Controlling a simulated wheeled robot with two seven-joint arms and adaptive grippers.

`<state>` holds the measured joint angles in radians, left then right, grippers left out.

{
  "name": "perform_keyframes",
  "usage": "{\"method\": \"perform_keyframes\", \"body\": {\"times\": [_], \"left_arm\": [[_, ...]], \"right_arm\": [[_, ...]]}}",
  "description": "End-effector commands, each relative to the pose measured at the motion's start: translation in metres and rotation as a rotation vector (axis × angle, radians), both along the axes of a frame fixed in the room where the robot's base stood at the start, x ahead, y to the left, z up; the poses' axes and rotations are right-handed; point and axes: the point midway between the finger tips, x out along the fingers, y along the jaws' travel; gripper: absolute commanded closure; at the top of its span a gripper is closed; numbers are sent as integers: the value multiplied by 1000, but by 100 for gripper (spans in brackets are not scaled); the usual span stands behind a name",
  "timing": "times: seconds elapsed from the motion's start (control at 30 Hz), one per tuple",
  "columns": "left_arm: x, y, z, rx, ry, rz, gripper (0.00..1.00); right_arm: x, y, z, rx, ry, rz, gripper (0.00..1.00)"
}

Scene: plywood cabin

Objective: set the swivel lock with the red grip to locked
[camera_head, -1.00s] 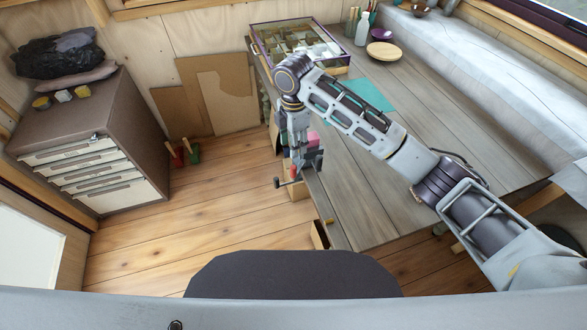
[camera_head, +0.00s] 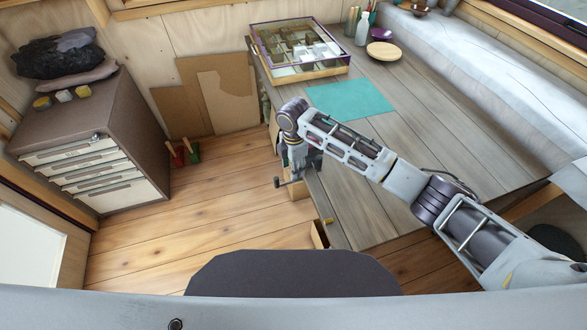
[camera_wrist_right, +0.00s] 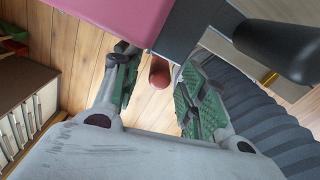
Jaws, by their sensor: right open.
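A rounded red-brown grip (camera_wrist_right: 159,73) shows in the right wrist view, below a dark grey block (camera_wrist_right: 190,28). I take it for the red grip of the swivel lock; the rest of the lock is hidden or cannot be made out. My right gripper (camera_wrist_right: 157,66) is open, with one green-padded finger on each side of the grip. I cannot tell whether either finger touches it. In the head view my right gripper (camera_head: 299,158) points down at the table's left edge, and the grip is hidden there. My left gripper is not in view.
A pink block (camera_wrist_right: 125,12) and a black cylinder (camera_wrist_right: 275,50) are close to the fingers. A handle (camera_head: 277,182) sticks out at the table's left edge. A teal mat (camera_head: 350,99) and a glass-topped case (camera_head: 298,50) are on the table (camera_head: 365,215).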

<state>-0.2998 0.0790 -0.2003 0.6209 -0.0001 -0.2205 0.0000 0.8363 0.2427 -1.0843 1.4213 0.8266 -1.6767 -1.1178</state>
Motion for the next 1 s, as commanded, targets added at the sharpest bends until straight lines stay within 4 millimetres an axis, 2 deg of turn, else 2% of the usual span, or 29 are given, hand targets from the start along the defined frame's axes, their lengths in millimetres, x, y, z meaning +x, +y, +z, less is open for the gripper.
{"method": "perform_keyframes", "body": {"times": [0.2,0.57,0.67,0.9,1.0], "left_arm": [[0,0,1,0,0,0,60],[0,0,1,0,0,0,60],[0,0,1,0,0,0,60],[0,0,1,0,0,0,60],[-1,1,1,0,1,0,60]], "right_arm": [[0,0,-16,-1,0,0,58],[0,0,-19,-1,0,0,58],[0,0,-19,-1,0,0,68],[0,0,-19,-1,0,0,99],[0,0,-19,-1,0,0,100]]}}
